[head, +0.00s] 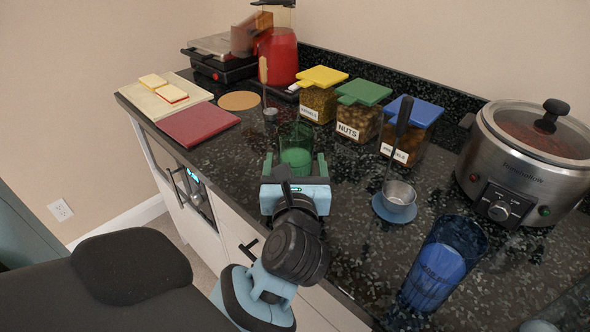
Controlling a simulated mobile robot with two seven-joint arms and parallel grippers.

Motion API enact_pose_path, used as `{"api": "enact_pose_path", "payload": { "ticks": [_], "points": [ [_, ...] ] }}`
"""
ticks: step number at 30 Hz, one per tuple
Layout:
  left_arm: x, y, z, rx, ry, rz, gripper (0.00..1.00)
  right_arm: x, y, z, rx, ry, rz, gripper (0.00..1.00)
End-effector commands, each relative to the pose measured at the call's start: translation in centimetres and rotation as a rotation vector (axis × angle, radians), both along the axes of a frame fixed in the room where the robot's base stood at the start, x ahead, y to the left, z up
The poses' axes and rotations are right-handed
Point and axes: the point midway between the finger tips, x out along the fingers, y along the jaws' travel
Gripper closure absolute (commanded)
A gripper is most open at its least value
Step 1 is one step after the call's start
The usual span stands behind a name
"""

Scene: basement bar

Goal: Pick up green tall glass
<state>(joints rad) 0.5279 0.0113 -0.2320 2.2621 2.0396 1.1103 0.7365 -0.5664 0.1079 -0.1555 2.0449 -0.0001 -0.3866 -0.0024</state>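The green tall glass (296,150) is a see-through green tumbler standing upright on the dark speckled counter, near its front edge. My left gripper (295,168) reaches in from the bottom of the head view at the glass. Its two green fingers are spread, one on each side of the glass, and narrow gaps seem to show between them and it. The gripper body hides the bottom of the glass. My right gripper is not in view.
Behind stand jars with yellow (323,77), green (364,92) and blue (413,111) lids. A ladle in a metal cup (399,194) is to the right, with a blue glass (441,265) and a slow cooker (520,160) beyond. A red board (198,124) lies left.

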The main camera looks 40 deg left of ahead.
Motion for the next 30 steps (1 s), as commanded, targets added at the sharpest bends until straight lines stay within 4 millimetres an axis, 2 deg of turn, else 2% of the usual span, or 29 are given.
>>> {"api": "enact_pose_path", "payload": {
  "ticks": [3,17,30],
  "points": [
    [-0.02,-0.01,-0.01,0.0,0.0,0.0,0.25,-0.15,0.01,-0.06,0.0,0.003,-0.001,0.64],
    [-0.03,-0.04,-0.01,0.0,0.0,0.0,0.85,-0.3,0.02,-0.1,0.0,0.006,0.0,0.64],
    [-0.03,-0.02,0.5,0.0,-0.004,0.0,0.85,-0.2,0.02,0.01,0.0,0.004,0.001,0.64]
  ]
}}
